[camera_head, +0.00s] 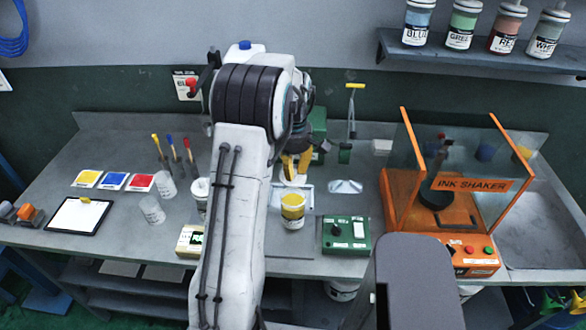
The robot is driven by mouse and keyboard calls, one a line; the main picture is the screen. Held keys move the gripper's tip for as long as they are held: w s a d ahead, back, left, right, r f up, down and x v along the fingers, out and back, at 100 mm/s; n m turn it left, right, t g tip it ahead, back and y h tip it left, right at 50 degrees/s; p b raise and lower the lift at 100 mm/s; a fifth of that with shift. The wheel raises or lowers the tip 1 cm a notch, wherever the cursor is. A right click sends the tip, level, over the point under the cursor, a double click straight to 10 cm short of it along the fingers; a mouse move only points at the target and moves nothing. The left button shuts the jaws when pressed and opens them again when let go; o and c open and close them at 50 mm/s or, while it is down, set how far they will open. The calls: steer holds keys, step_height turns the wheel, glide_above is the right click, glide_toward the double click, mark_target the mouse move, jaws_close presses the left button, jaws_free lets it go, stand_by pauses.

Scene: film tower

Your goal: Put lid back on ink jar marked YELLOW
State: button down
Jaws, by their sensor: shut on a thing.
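The jar with yellow contents (292,212) stands upright on the bench, right of my arm. Its top looks uncovered and shows yellow inside; I cannot read its label. My gripper (293,168), with yellow fingers, is pointed down just behind and above that jar in the picture. It is shut on a small white piece that looks like the lid (293,181). The lid appears apart from the jar's rim, but the height between them is hard to tell. My arm hides part of the bench to the left.
A green box with a knob (345,233) stands right of the jar. The orange ink shaker (431,210) with glass sides is further right. Clear cups (152,210), colour cards (113,181) and a clipboard (78,215) lie left. Labelled jars line a wall shelf (480,56).

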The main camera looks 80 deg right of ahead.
steer(key=shift+f+b, duration=2.2)
steer(key=shift+f, duration=0.75)
steer(key=shift+f, duration=0.15)
stand_by(0.3)
steer(key=c, duration=0.6)
jaws_free()
steer(key=shift+r+p, duration=2.65)
steer(key=shift+r, duration=0.9)
steer(key=shift+c, duration=0.5)
